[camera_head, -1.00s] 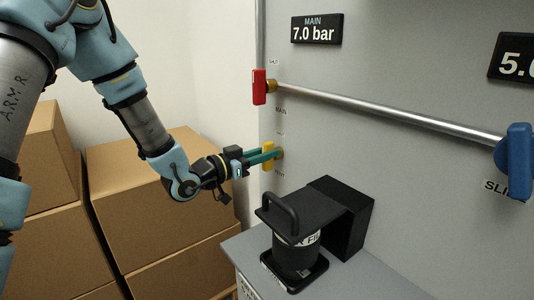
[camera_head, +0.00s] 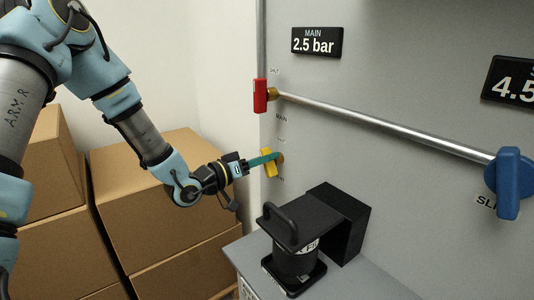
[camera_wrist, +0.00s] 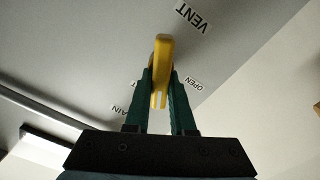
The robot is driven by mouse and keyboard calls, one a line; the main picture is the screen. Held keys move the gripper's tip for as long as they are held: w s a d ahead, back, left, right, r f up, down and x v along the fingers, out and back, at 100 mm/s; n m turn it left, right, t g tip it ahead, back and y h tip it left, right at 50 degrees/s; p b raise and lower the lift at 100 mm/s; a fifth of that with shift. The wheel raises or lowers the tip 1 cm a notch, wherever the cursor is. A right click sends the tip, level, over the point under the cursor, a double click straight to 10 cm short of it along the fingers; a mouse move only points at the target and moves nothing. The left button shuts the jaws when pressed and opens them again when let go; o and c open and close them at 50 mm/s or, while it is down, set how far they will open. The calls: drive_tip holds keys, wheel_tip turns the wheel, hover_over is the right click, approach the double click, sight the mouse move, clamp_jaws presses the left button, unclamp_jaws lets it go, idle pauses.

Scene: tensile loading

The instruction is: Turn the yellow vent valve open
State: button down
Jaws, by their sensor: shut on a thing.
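The yellow vent valve (camera_head: 269,163) is on the grey panel, below the red valve. Its handle is tilted in the head view. My gripper (camera_head: 266,159) reaches it from the left with its green fingers on the handle. In the wrist view the yellow handle (camera_wrist: 161,62) sits between the two green fingers (camera_wrist: 160,98), which are shut on it. Labels reading VENT (camera_wrist: 194,18) and OPEN (camera_wrist: 193,83) show beside the handle. The fingers hide part of the handle.
The red valve (camera_head: 260,96) sits above, joined by a metal pipe (camera_head: 380,123) to the blue valve (camera_head: 509,184). The MAIN display (camera_head: 317,41) reads 2.5 bar. A black handled canister (camera_head: 292,250) stands on the bench below. Cardboard boxes (camera_head: 170,215) stand at left.

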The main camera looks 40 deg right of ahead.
drive_tip(key=n+p, duration=0.1)
drive_tip(key=n, duration=0.1)
drive_tip(key=n+p, duration=0.1)
drive_tip(key=n, duration=0.1)
drive_tip(key=n+p, duration=0.1)
drive_tip(key=n, duration=0.1)
drive_tip(key=shift+w+f+n, duration=0.15)
drive_tip(key=shift+w+n, duration=0.1)
drive_tip(key=shift+n, duration=0.05)
drive_tip(key=n, duration=0.1)
drive_tip(key=n+p, duration=0.1)
drive_tip(key=n, duration=0.3)
drive_tip(key=shift+f+p, duration=0.35)
drive_tip(key=shift+p, duration=0.05)
drive_tip(key=shift+n, duration=0.4)
drive_tip(key=c, duration=0.8)
unclamp_jaws()
drive_tip(key=shift+o, duration=0.2)
drive_tip(key=a+b, duration=0.1)
drive_tip(key=a, duration=0.9)
drive_tip(key=shift+w+a+b, duration=0.35)
drive_tip(key=shift+a+b, duration=0.05)
